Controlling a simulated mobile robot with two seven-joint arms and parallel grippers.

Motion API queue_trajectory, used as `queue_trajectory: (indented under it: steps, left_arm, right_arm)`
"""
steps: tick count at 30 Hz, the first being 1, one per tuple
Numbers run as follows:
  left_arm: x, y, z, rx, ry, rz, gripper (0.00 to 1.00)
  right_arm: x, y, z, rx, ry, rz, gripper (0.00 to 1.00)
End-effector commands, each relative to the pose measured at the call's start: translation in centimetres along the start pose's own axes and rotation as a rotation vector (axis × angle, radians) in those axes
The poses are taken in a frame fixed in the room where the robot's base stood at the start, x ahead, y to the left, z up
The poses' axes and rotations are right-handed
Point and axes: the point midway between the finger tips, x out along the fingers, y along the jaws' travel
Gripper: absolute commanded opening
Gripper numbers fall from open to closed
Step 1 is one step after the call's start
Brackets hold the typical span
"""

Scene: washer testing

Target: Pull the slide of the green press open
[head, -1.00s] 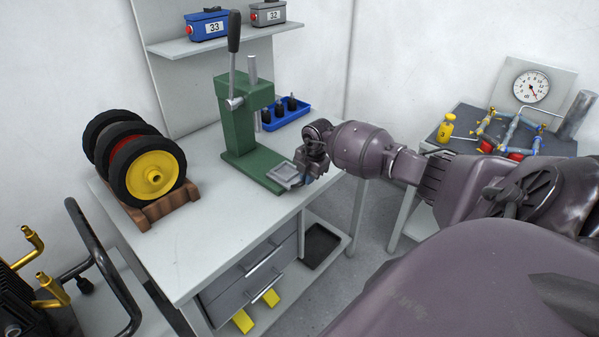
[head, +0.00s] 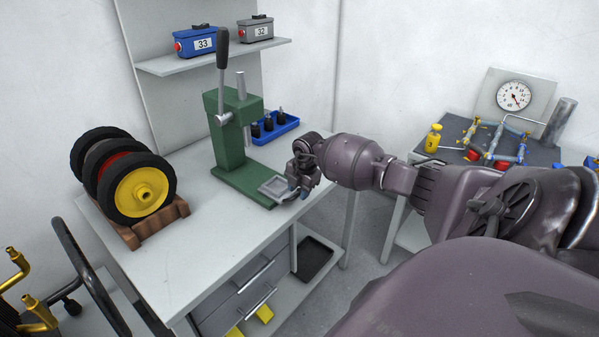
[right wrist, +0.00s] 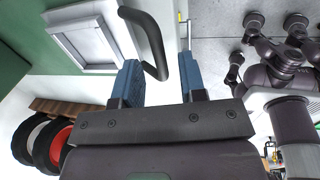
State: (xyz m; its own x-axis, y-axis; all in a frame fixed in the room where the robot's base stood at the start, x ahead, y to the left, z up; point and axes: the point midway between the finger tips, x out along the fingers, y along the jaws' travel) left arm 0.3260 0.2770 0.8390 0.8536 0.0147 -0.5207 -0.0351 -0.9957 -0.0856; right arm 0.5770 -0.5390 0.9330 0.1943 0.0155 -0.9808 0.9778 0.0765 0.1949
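The green press (head: 232,140) stands upright on the white workbench in the head view, with a long lever at its top. Its slide, a pale grey square tray (head: 277,188), sits at the front end of the green base; it also shows in the right wrist view (right wrist: 86,42). A dark curved handle (right wrist: 152,40) sticks out from the slide. My right gripper (head: 298,192) is at the slide's front edge. In the right wrist view its blue fingers (right wrist: 160,80) are apart, with the handle's bend between them and gaps visible. My left gripper is not in view.
A wooden rack of wheels (head: 140,232) stands left on the bench. A blue tray (head: 285,127) with dark parts lies behind the press. Blue and grey boxes sit on the shelf (head: 215,56) above. A second table (head: 425,155) with pipework and gauge stands right.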

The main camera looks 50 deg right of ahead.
Motion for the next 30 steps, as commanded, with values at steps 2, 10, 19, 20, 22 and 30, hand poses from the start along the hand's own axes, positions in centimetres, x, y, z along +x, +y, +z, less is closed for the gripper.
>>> queue_trajectory:
  steps: [2, 10, 19, 20, 22, 30]
  left_arm:
    - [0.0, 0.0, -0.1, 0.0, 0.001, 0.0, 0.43]
    - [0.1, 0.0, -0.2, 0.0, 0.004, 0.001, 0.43]
    - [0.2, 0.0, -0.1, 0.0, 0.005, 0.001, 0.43]
    - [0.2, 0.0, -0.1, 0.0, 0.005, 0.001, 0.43]
    - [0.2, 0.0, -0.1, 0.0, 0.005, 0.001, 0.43]
    - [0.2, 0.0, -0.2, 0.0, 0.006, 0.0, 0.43]
  right_arm:
    - [-0.8, 0.1, 0.1, 0.0, -0.002, 0.002, 0.38]
    - [-5.5, 0.0, 0.1, -0.003, -0.004, 0.001, 0.38]
    - [-9.6, 0.0, 0.1, -0.001, -0.001, 0.0, 0.38]
    - [-9.8, 0.0, 0.1, -0.001, -0.001, 0.0, 0.38]
    - [-10.2, -0.1, 0.1, 0.0, -0.001, 0.0, 0.38]
    - [-10.5, 0.0, 0.0, 0.0, -0.001, 0.0, 0.38]
